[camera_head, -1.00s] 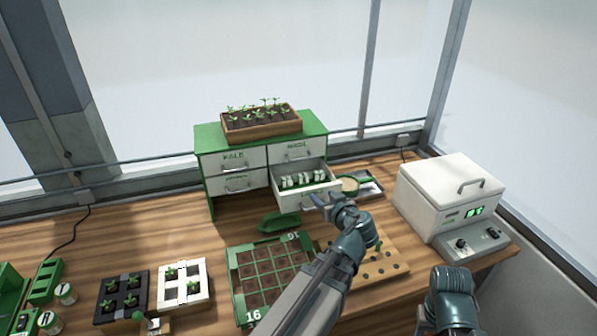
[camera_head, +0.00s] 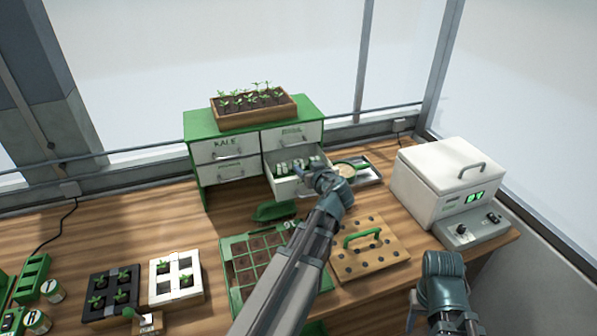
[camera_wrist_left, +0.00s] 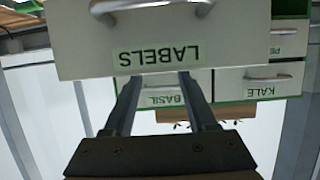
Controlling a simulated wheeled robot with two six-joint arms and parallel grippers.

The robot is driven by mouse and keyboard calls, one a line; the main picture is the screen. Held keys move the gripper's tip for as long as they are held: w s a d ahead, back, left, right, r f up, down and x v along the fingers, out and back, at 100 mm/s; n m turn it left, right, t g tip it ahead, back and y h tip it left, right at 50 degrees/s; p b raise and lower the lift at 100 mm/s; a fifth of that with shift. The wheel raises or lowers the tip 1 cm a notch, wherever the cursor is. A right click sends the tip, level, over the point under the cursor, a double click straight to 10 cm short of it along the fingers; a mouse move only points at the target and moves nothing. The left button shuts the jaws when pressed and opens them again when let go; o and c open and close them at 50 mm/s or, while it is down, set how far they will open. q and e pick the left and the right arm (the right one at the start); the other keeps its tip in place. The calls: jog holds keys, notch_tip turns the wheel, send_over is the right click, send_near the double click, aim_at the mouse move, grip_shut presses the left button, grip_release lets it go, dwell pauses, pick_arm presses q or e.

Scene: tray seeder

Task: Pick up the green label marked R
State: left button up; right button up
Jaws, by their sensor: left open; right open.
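An open drawer (camera_head: 284,187) of the green cabinet (camera_head: 197,160) holds several small white-and-green pieces (camera_head: 285,168). They are too small to read, and I cannot tell which, if any, is marked R. In the left wrist view the drawer's front (camera_wrist_left: 230,35) shows upside down with the word LABELS. My left gripper (camera_head: 305,170) is open at the drawer's right front, and its arm and hand hide part of it. Its two fingers (camera_wrist_left: 158,78) stand apart in the left wrist view, with nothing between them. My right gripper (camera_head: 460,326) is open at the bottom edge, far from the drawer.
A wooden seedling box (camera_head: 225,122) stands on the cabinet. A holed wooden board with a green handle (camera_head: 372,262), a seed tray (camera_head: 225,262) and a white machine (camera_head: 425,190) stand nearby. Bare wood lies left of the cabinet.

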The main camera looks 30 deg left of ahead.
aim_at(298, 161)
pick_arm(q)
jog(key=shift+w+a+f, duration=0.1)
jog(key=shift+w+a, duration=0.05)
jog(key=b+x, duration=0.1)
jog(key=x, duration=0.3)
jog(key=shift+f+b, duration=0.2)
jog(key=shift+b, duration=0.2)
jog(key=shift+w+a+f, duration=0.1)
jog(key=shift+w+a, duration=0.15)
jog(key=shift+a, duration=0.15)
jog(key=shift+c, duration=0.3)
grip_shut()
jog(key=shift+r, duration=0.25)
notch_tip(298, 161, up, 18)
jog(key=p, duration=1.8)
